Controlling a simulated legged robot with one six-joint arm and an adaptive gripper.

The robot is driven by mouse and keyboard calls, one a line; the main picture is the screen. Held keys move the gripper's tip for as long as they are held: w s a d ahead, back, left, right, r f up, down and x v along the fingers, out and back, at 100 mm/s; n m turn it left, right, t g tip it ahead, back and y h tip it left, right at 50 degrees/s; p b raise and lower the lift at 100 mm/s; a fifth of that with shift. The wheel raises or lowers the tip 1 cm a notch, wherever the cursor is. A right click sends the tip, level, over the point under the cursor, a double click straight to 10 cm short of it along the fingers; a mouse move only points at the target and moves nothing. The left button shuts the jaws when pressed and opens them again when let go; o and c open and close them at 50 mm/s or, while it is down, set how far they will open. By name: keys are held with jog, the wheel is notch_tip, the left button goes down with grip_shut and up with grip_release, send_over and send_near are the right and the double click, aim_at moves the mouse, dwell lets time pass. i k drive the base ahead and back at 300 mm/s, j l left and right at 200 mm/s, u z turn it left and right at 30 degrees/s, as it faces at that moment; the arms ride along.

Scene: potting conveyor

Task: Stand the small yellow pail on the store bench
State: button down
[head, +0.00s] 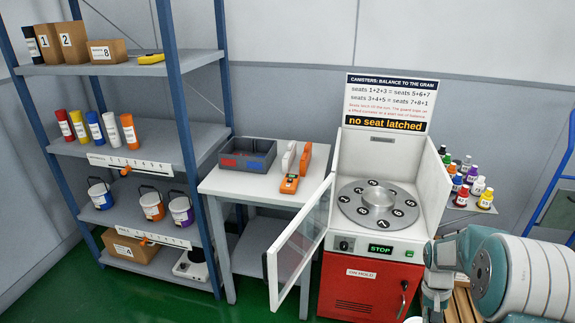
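I cannot make out a small yellow pail in the head view. Three white pails with handles stand upright on a lower shelf: one with a blue label (101,195), one with an orange label (152,207) and one with a purple label (181,212). A white-topped bench (225,184) stands between the shelf rack and the red-based machine; I cannot tell if it is the store bench. Part of my arm shows at the lower right, but the gripper's fingertips do not show.
The machine's clear door (300,245) hangs open in front of the bench. The bench holds a grey divided bin (248,154) and an orange handheld device (289,184). Several bottles (470,180) stand right of the machine. Green floor (265,306) shows below the bench.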

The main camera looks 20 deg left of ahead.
aim_at(238, 180)
jog(key=k+u, duration=0.1)
jog(key=u, duration=0.35)
jog(key=k+u, duration=0.1)
jog(key=u, duration=2.25)
jog(key=i+l+u, duration=0.15)
jog(key=u, duration=0.2)
jog(key=i+l+u, duration=0.2)
jog(key=u, duration=0.15)
jog(key=i+l, duration=1.1)
jog(key=i, duration=0.25)
jog(key=i+l+z, duration=0.15)
jog(key=i, duration=0.3)
jog(key=i+z, duration=0.1)
jog(key=z, duration=1.75)
